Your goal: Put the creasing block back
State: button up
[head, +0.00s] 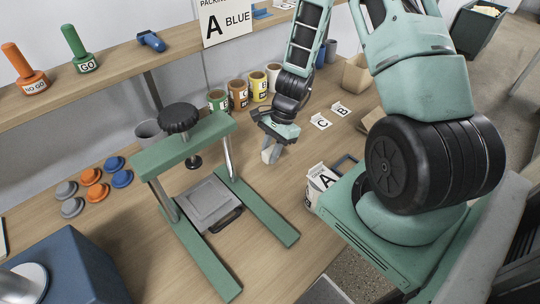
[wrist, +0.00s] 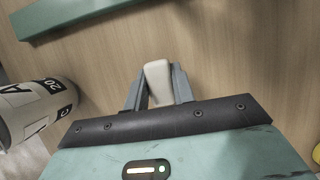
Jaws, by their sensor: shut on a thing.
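The creasing block, a small whitish rounded block (wrist: 157,80), is between the two fingers of my gripper (wrist: 158,92) in the wrist view. My gripper is shut on it. In the head view my gripper (head: 272,145) hangs over the wooden table to the right of the green press, and the pale block (head: 271,154) points down from it. I cannot tell whether its lower end touches the table. No holder for the block can be made out.
The green screw press (head: 184,140) with a grey plate (head: 209,203) stands left of my gripper. Several paint cans (head: 238,94) stand behind it. A white container marked A (head: 320,180) stands in front.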

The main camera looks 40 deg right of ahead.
jog(key=shift+f, duration=1.2)
jog(key=shift+f, duration=0.15)
jog(key=o, duration=0.9)
jog(key=v, duration=1.2)
